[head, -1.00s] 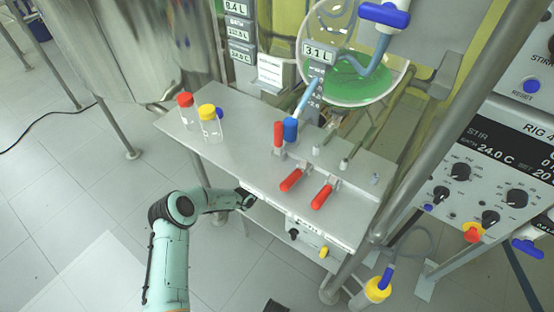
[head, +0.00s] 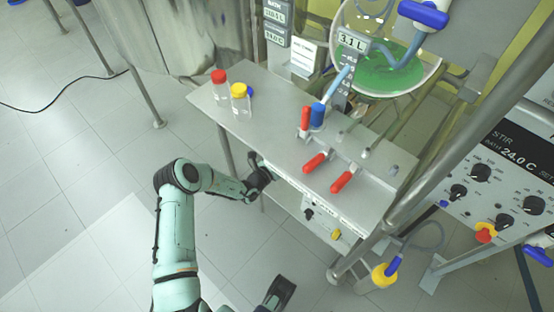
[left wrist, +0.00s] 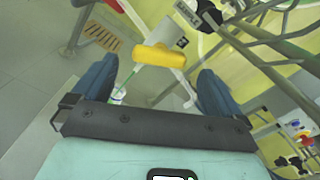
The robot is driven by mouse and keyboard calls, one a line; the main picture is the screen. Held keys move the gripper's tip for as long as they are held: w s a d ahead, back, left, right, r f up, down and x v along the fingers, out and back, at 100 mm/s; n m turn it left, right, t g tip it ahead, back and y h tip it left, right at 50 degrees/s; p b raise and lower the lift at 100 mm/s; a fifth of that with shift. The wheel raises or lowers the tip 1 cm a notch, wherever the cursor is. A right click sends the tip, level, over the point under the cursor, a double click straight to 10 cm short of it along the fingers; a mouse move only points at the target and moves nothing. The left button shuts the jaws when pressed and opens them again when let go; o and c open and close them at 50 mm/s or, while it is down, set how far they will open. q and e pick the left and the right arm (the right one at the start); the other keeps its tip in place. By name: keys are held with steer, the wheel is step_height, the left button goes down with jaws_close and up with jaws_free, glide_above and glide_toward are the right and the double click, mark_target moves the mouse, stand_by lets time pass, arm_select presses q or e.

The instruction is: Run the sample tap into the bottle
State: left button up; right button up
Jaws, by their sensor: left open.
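The glass vessel with green liquid (head: 385,75) is at the top, with a blue tap handle (head: 423,14) beside it. A light blue tube (head: 338,84) leads down to a blue fitting (head: 317,116) above the bench. A red-capped bottle (head: 220,86) and a yellow-capped bottle (head: 240,99) stand upright on the bench's left end. My left gripper (head: 264,176) is at the bench's front edge, apart from the bottles. In the left wrist view its blue fingers are open, with a yellow bar (left wrist: 158,56) visible beyond them. My right gripper (head: 280,292) shows partly at the bottom edge.
Red levers (head: 315,162) line the right of the metal bench (head: 270,118). A control panel (head: 490,180) stands at right, behind a slanting post (head: 450,140). A yellow-and-blue piece (head: 384,274) hangs on a hose below.

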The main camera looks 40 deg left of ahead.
arm_select(q)
steer(key=s+p, duration=0.1)
steer(key=s, duration=0.4)
steer(key=shift+a, duration=0.2)
arm_select(e)
steer(key=shift+s+a+r+g, duration=0.25)
steer(key=shift+s+r, duration=0.15)
steer(key=shift+s, duration=0.15)
steer(key=shift+s+a+r+g, duration=0.15)
steer(key=shift+s+a+r, duration=0.1)
steer(key=shift+s+r, duration=0.2)
